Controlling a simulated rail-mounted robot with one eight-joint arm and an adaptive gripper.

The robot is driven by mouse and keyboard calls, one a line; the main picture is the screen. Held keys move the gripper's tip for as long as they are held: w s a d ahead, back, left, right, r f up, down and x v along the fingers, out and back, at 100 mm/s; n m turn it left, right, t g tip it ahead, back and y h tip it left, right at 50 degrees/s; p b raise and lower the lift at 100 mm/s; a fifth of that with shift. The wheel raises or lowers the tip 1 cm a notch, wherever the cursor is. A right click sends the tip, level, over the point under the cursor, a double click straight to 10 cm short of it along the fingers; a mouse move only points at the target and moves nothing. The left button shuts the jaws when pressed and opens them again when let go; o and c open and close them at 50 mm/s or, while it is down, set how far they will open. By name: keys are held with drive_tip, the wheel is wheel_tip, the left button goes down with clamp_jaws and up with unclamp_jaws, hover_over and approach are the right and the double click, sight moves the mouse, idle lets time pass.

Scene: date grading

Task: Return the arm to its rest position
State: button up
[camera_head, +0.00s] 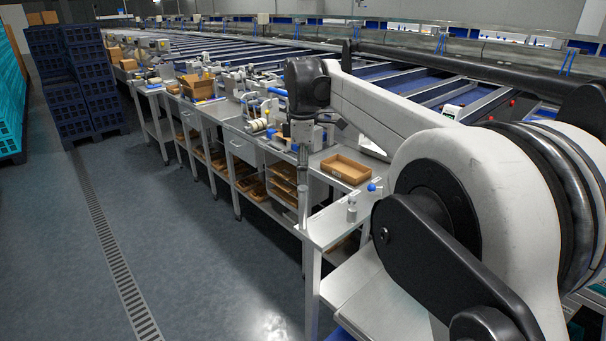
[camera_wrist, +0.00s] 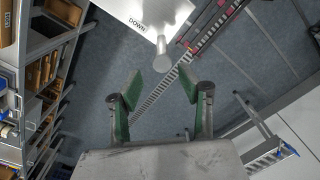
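My gripper (camera_wrist: 161,88) shows in the wrist view with its two green-padded fingers spread apart. Nothing is held between them, and the grey floor shows beyond. In the head view my white and black arm reaches from the right edge to the middle of the picture. Its wrist is bent there and my gripper hangs down in front of the bench's near edge, seen too narrowly to judge its fingers.
A steel bench (camera_head: 325,228) with a shallow brown tray (camera_head: 346,168) stands beside my arm. Dark blue stacked crates (camera_head: 75,85) stand at the left. The floor (camera_head: 200,250) between is clear. A white panel marked DOWN (camera_wrist: 150,14) shows in the wrist view.

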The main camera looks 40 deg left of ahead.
idle(0.3)
drive_tip(key=w+d+r+m+t, duration=0.1)
drive_tip(key=d+r+m, duration=0.2)
drive_tip(key=d, duration=0.6)
drive_tip(key=w+d+r+m+y, duration=0.1)
drive_tip(key=w+d+r+m, duration=0.15)
drive_tip(key=d, duration=0.65)
drive_tip(key=w+d+r+m+t, duration=0.1)
drive_tip(key=d+r+m, duration=0.2)
drive_tip(key=d, duration=0.6)
drive_tip(key=s+d+m+t, duration=0.1)
drive_tip(key=s+d+m, duration=0.2)
drive_tip(key=d, duration=0.6)
drive_tip(key=s+d+m+t, duration=0.1)
drive_tip(key=s+d+m, duration=0.3)
drive_tip(key=d, duration=0.6)
drive_tip(key=s+d+f+m+t, duration=0.1)
drive_tip(key=s+d+f+m, duration=0.3)
drive_tip(key=s+d+f, duration=0.2)
drive_tip(key=s+d+f+m+t+h+b, duration=0.1)
drive_tip(key=s+d+f+m, duration=0.4)
drive_tip(key=s+d, duration=0.5)
wheel_tip(320, 180, down, 2)
drive_tip(key=shift+d+f+t, duration=0.1)
drive_tip(key=shift+d+t, duration=0.5)
drive_tip(key=shift+d, duration=0.4)
drive_tip(key=shift+o, duration=0.2)
drive_tip(key=shift+m, duration=0.25)
